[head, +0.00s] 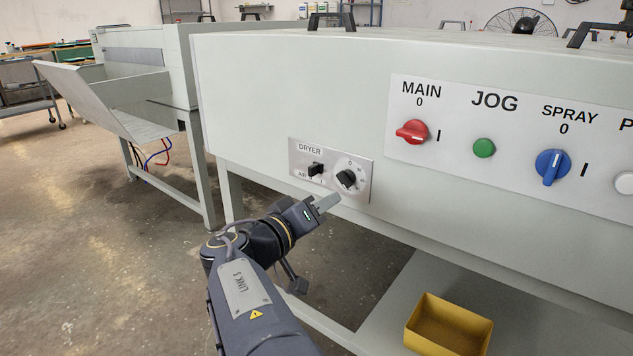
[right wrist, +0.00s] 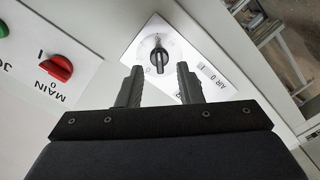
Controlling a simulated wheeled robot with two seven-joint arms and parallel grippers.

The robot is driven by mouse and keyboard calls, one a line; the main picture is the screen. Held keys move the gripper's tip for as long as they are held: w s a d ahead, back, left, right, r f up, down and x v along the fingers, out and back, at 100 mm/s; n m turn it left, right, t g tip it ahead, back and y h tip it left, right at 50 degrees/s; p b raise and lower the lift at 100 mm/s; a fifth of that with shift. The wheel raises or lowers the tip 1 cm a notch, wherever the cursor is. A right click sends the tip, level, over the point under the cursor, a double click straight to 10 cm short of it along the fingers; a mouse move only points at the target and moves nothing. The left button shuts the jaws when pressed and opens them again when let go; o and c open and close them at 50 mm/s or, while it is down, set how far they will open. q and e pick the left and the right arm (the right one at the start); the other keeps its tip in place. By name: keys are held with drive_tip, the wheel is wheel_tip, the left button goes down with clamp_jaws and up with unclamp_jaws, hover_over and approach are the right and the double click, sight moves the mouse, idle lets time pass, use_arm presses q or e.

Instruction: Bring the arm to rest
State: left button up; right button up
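My right gripper (head: 327,203) is in front of the dryer panel (head: 362,163), a little below its black switch (head: 315,169) and its round black dial knob (head: 347,179). In the right wrist view, which is turned over, the two fingers of the gripper (right wrist: 159,70) stand apart with nothing between them. The dial knob (right wrist: 159,55) shows beyond the gap, apart from the fingers. The right finger hides part of the panel there, and the switch cannot be made out. My left gripper is not in view.
The large panel holds a red main knob (head: 412,132), a green jog button (head: 484,148) and a blue spray knob (head: 552,167). A yellow bin (head: 448,328) sits on the shelf below the machine. Open floor (head: 110,260) lies to the left.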

drive_tip(key=s+d+f+m+g+y, duration=0.1)
drive_tip(key=s+d+f+g+y, duration=0.3)
drive_tip(key=d+f, duration=0.5)
drive_tip(key=s+d+f+m+g+y, duration=0.1)
drive_tip(key=s+d+f+g+y, duration=0.15)
drive_tip(key=d+f+g, duration=0.65)
drive_tip(key=s+d+r+m+t+y+p, duration=0.2)
drive_tip(key=s+t+y, duration=0.45)
drive_tip(key=s, duration=1.75)
wheel_tip(320, 180, up, 38)
drive_tip(key=g+y+p, duration=0.1)
drive_tip(key=p, duration=3.7)
drive_tip(key=shift+d+r+n+g, duration=0.15)
drive_tip(key=shift+d+n+g, duration=0.2)
drive_tip(key=shift+d+n, duration=0.1)
